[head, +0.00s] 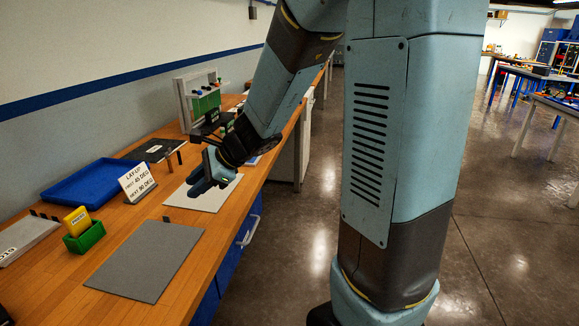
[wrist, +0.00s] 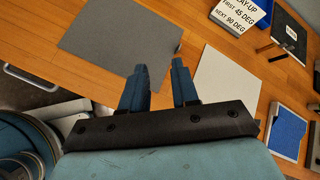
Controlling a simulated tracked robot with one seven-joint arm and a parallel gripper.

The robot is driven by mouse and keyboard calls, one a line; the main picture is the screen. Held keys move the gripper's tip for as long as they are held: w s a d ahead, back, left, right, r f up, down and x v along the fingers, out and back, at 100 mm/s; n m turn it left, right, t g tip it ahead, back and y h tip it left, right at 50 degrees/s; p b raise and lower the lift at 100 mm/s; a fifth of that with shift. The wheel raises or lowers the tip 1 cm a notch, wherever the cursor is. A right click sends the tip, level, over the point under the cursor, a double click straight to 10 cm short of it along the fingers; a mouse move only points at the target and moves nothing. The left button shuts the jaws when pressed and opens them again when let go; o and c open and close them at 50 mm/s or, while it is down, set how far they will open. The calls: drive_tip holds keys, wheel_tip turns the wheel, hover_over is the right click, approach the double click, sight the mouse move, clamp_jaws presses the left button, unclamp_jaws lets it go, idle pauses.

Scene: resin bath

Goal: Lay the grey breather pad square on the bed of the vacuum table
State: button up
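A flat grey sheet (head: 147,262), matching the breather pad, lies on the wooden bench at the front. It also shows in the wrist view (wrist: 115,42), with a small dark upright tab at one corner. A pale sheet (head: 207,198) lies farther along, under my gripper; it shows in the wrist view too (wrist: 226,84). My gripper (wrist: 160,65) is open and empty, pointing down over the bench between the two sheets in the wrist view. I cannot tell for certain which thing is the vacuum table; a dark flat plate (head: 150,151) lies behind the pale sheet.
A lay-up sign (head: 136,181) stands before a blue tray (head: 92,181). A green box (head: 85,237) holding a yellow block stands left of the grey sheet. A white-framed rack (head: 186,102) is at the back. Bare wood lies between the sheets.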

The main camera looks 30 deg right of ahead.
drive_tip(key=s+d+r+n+h, duration=0.4)
drive_tip(key=s+d+n, duration=0.3)
drive_tip(key=s, duration=0.3)
drive_tip(key=s+d+r+n+h, duration=0.4)
drive_tip(key=s+d+r+n, duration=0.3)
drive_tip(key=s+n, duration=0.3)
drive_tip(key=shift+s+d+t, duration=0.3)
drive_tip(key=shift+s+d, duration=0.1)
drive_tip(key=shift+d, duration=0.15)
drive_tip(key=shift+o, duration=0.6)
drive_tip(key=shift+d, duration=0.1)
